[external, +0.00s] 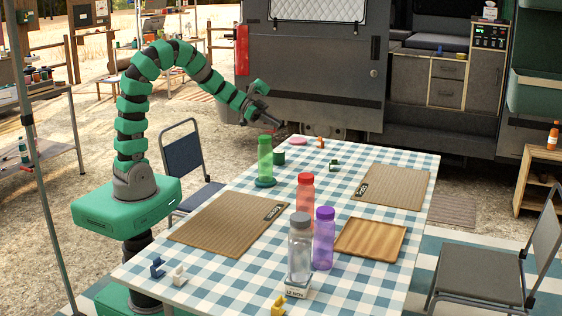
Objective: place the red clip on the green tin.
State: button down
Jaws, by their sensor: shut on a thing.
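My gripper (274,120) is in the air over the far left part of the table, above and behind the green bottle. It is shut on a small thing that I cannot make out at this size. I see no clearly red clip on the table. A small dark green tin (279,157) stands on the cloth just right of the green bottle, below my gripper and apart from it. I see nothing on its top.
A green bottle (265,158) stands on a dark green base. A pink disc (296,140), an orange piece (320,142) and a green-white piece (333,164) lie nearby. Red (305,200), grey (300,250) and purple (323,240) bottles stand nearer. Mats (225,225) lie flat.

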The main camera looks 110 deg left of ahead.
jog(key=s+a+n+g+y, duration=0.1)
jog(key=s+a+n+y, duration=0.1)
jog(key=s+a, duration=0.35)
jog(key=s+a+n+y, duration=0.2)
jog(key=s+a, duration=0.1)
jog(key=s, duration=0.6)
jog(key=b, duration=0.1)
send_over(283, 151)
notch_tip(283, 151, down, 13)
jog(key=shift+d+r, duration=0.1)
jog(key=shift+d, duration=0.05)
jog(key=shift+f+b, duration=1.05)
jog(key=shift+f, duration=0.75)
jog(key=shift+f, duration=0.15)
jog(key=c, duration=1.3)
grip_release()
